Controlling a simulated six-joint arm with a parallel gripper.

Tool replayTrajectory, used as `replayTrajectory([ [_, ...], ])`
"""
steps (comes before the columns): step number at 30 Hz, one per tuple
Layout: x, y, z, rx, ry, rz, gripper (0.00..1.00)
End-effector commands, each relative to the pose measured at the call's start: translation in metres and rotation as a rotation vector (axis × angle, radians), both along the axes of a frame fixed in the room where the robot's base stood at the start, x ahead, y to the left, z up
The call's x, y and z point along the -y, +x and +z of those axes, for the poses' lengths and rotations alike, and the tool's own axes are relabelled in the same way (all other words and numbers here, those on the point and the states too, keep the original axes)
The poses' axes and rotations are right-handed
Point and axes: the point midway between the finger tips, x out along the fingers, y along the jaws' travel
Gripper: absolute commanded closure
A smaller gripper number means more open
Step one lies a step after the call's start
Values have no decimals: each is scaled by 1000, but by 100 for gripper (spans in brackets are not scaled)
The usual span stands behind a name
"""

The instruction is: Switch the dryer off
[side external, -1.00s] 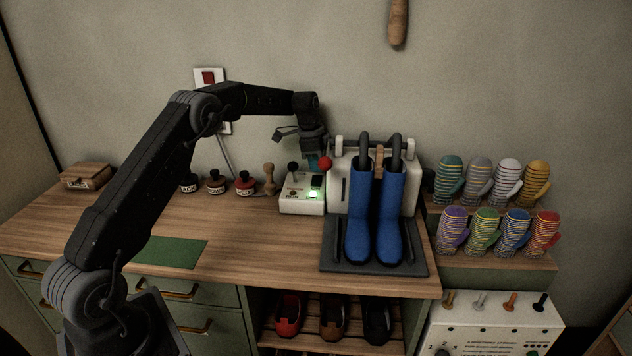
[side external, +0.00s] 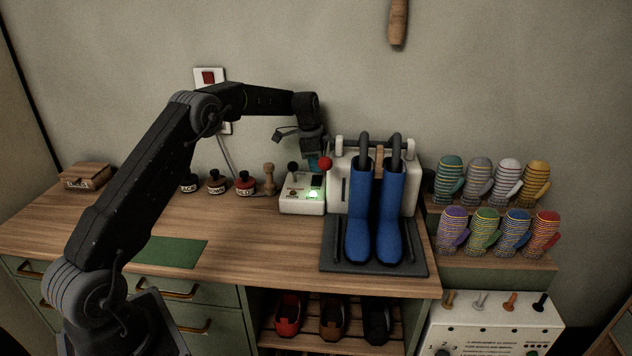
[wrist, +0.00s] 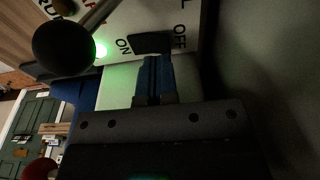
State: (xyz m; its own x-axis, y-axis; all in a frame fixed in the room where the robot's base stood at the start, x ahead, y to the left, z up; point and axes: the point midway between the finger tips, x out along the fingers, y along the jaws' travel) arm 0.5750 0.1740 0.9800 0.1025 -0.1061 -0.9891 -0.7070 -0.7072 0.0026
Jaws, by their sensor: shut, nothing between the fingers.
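The boot dryer (side external: 415,190) is a pale housing holding a pair of blue boots (side external: 360,215) on dark tubes. Beside it on the left stands a white control box (side external: 300,207) with a lit green lamp (side external: 313,195). In the wrist view, a black switch (wrist: 152,42) lies between the labels ON and OFF, near the lit lamp (wrist: 100,48). My gripper (side external: 314,165) is shut and empty above the box. Its blue fingertips (wrist: 155,75) point at the switch; I cannot tell if they touch it.
A black-knobbed lever (wrist: 62,48) rises from the box close to my fingers. A red ball (side external: 325,163) stands beside my gripper by the dryer.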

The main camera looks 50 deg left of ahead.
Motion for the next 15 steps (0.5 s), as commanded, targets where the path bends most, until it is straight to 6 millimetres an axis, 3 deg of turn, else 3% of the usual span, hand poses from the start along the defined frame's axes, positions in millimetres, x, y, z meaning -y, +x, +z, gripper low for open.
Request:
replayTrajectory([
  [15,0,1,43,4,1,0,100],
])
